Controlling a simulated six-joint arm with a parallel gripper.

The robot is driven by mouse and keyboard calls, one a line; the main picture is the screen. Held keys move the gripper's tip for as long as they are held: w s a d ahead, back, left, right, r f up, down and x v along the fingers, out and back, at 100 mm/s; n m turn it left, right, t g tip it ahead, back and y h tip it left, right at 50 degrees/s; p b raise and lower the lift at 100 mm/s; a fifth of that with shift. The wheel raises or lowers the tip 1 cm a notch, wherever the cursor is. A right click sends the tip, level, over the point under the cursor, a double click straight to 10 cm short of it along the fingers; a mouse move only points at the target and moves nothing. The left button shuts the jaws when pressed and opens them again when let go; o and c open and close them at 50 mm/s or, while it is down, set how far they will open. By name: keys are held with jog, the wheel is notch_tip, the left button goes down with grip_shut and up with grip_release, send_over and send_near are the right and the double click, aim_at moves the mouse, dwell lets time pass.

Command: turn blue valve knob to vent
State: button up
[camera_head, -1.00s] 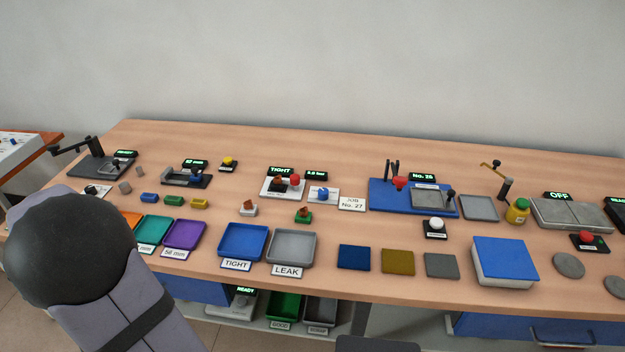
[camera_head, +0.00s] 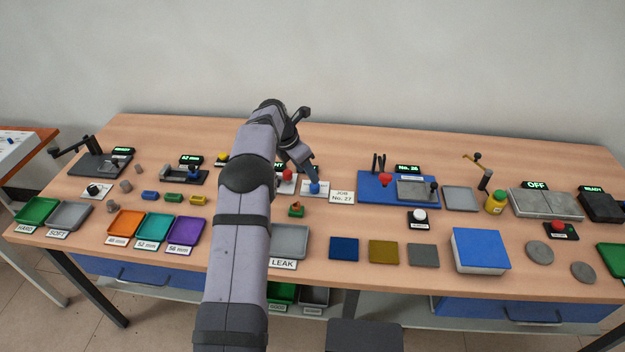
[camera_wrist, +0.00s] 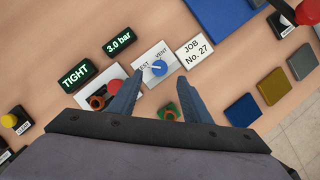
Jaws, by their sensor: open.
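The blue valve knob (camera_wrist: 157,68) sits on a white plate (camera_wrist: 146,82) marked TEST and VENT in the wrist view. A pale pointer line shows on the knob; I cannot tell surely which label it points at. In the head view the knob (camera_head: 314,187) is right below my gripper (camera_head: 313,180). In the wrist view my gripper (camera_wrist: 161,79) is open, with one finger to each side of the knob's line. The knob appears just beyond the fingertips, and nothing is held. Whether the fingers touch it cannot be told.
Left of the knob is a station with a red knob (camera_wrist: 115,87) and displays reading TIGHT (camera_wrist: 76,76) and 3.0 bar (camera_wrist: 119,42). A JOB No. 27 card (camera_wrist: 194,54) lies right of it. A green block (camera_wrist: 169,111) with a brown part is nearby.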

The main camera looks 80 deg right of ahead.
aim_at(313, 186)
jog(key=shift+p+x, duration=0.95)
jog(key=shift+x, duration=2.7)
jog(key=c, duration=1)
jog(key=shift+c, duration=0.2)
jog(key=shift+w+d+f+m+b, duration=0.1)
jog(key=shift+f+m+b, duration=0.15)
jog(key=shift+b, duration=0.55)
jog(key=shift+r+m+b, duration=0.25)
jog(key=shift+m+b, duration=0.3)
jog(key=shift+b, duration=0.05)
jog(key=o, duration=1)
jog(key=shift+o, duration=0.2)
